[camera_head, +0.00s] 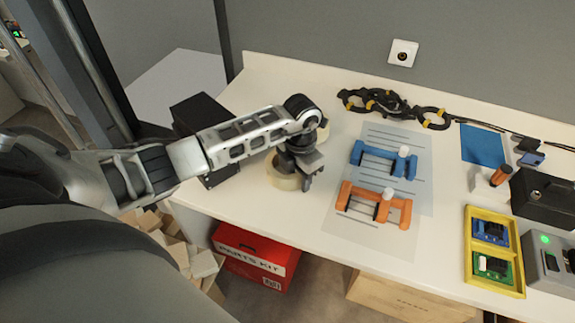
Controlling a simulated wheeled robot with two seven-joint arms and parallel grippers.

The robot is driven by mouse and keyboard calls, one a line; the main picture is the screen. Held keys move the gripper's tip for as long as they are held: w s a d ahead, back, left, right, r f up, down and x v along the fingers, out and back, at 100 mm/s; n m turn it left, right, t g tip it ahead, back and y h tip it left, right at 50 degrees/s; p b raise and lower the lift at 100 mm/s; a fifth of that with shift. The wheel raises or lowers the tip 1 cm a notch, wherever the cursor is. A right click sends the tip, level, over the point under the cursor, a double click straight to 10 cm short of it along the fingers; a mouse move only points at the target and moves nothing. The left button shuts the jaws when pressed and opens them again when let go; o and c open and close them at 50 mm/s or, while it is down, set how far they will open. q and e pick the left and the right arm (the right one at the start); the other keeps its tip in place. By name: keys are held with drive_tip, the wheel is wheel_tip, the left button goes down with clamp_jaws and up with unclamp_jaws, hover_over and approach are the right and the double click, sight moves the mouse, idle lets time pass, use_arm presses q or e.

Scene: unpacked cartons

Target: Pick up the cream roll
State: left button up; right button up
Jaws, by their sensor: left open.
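A cream roll (281,180), like a wide roll of tape, stands on the white table left of the clamps. My left gripper (303,180) reaches down right at the roll, its jaws open. It covers the roll's right and upper part, so I cannot tell whether the fingers touch it. A second cream or yellowish round thing (323,133) shows partly behind my left wrist. My right gripper is not in view.
On paper sheets right of the roll lie a blue clamp (383,160) and an orange clamp (374,204). A black coiled cable (390,105) lies behind. A yellow tray (494,282) of circuit boards is at right. A black box (204,116) stands behind my left arm.

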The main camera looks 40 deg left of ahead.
use_arm(q)
drive_tip(key=shift+f, duration=0.35)
clamp_jaws()
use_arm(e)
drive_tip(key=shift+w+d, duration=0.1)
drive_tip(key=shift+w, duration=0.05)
use_arm(q)
drive_tip(key=shift+r, duration=0.2)
drive_tip(key=shift+w+r, duration=0.1)
drive_tip(key=shift+r, duration=0.15)
wheel_tip(320, 180, up, 3)
drive_tip(key=shift+f+b, duration=0.15)
drive_tip(key=shift+b, duration=0.3)
drive_tip(key=s+d+r+b, duration=0.1)
drive_tip(key=s+d+r, duration=0.5)
drive_tip(key=s+r, duration=0.3)
drive_tip(key=s, duration=0.3)
drive_tip(key=shift+s+r, duration=0.3)
drive_tip(key=shift+s, duration=0.1)
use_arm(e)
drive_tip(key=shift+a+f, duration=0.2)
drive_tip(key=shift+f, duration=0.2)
